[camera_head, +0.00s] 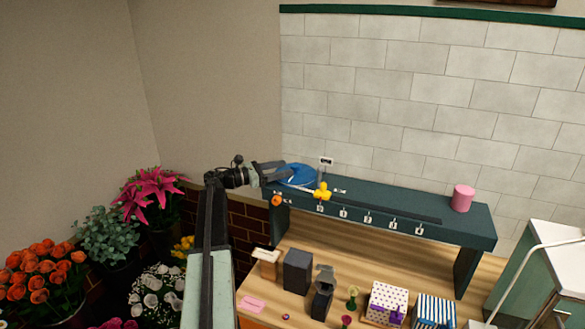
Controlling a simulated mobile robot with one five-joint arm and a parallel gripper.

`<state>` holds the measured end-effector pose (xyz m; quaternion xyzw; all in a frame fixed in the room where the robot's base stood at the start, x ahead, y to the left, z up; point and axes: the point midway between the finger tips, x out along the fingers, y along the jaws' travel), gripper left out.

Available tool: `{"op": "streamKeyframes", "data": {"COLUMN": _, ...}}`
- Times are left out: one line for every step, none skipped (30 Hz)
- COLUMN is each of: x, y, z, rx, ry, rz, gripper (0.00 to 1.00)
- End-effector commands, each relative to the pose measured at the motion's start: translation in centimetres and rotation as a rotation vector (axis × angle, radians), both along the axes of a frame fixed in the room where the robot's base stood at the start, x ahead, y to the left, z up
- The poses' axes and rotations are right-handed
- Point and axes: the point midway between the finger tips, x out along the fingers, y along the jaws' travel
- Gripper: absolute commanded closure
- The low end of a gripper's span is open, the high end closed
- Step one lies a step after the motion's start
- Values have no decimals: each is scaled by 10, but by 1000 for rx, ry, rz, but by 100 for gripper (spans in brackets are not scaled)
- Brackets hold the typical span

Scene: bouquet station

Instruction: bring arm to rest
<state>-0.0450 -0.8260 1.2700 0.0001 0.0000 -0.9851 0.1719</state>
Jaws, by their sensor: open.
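My gripper (277,173) is at the end of my arm, which rises from the lower middle of the picture and bends to the right at its top. The jaws are open and point right, at the left end of the dark green raised shelf (400,207). A round blue thing (301,174) lies on that end of the shelf, and the jaws overlap its left edge in the picture. I cannot tell whether they touch it. A yellow flower-like thing (323,191) is just right of it. I see nothing clearly held between the jaws.
A pink cylinder (463,198) stands at the shelf's right end. Below, the wooden counter (370,259) bears dark blocks, a polka-dot box (386,303) and a striped box (434,311). Potted flowers (38,270) crowd the left. A pale green cabinet (540,275) stands at right.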

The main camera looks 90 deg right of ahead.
Motion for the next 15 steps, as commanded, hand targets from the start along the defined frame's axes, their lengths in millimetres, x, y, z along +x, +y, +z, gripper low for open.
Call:
{"op": "streamKeyframes", "data": {"x": 9, "y": 3, "z": 0, "rx": 0, "ry": 0, "rz": 3, "gripper": 41}}
{"op": "streamKeyframes", "data": {"x": 12, "y": 5, "z": 0, "rx": 0, "ry": 0, "rz": 2, "gripper": 41}}
{"op": "streamKeyframes", "data": {"x": 16, "y": 6, "z": 0, "rx": 0, "ry": 0, "rz": 1, "gripper": 41}}
{"op": "streamKeyframes", "data": {"x": 18, "y": 7, "z": 0, "rx": 0, "ry": 0, "rz": 1, "gripper": 41}}
{"op": "streamKeyframes", "data": {"x": 19, "y": 7, "z": 0, "rx": 0, "ry": 0, "rz": 1, "gripper": 41}}
{"op": "streamKeyframes", "data": {"x": 19, "y": 7, "z": 0, "rx": 0, "ry": 0, "rz": 0, "gripper": 41}}
{"op": "streamKeyframes", "data": {"x": 19, "y": 7, "z": 0, "rx": 0, "ry": 0, "rz": 0, "gripper": 41}}
{"op": "streamKeyframes", "data": {"x": 19, "y": 7, "z": 0, "rx": 0, "ry": 0, "rz": 0, "gripper": 41}}
{"op": "streamKeyframes", "data": {"x": 19, "y": 7, "z": 0, "rx": 0, "ry": 0, "rz": 0, "gripper": 41}}
{"op": "streamKeyframes", "data": {"x": 19, "y": 7, "z": 0, "rx": 0, "ry": 0, "rz": 0, "gripper": 41}}
{"op": "streamKeyframes", "data": {"x": 19, "y": 7, "z": 0, "rx": 0, "ry": 0, "rz": 0, "gripper": 41}}
{"op": "streamKeyframes", "data": {"x": 19, "y": 7, "z": 0, "rx": 0, "ry": 0, "rz": 0, "gripper": 41}}
{"op": "streamKeyframes", "data": {"x": 19, "y": 7, "z": 0, "rx": 0, "ry": 0, "rz": 1, "gripper": 41}}
{"op": "streamKeyframes", "data": {"x": 19, "y": 7, "z": 0, "rx": 0, "ry": 0, "rz": 1, "gripper": 41}}
{"op": "streamKeyframes", "data": {"x": 19, "y": 7, "z": 0, "rx": 0, "ry": 0, "rz": 1, "gripper": 41}}
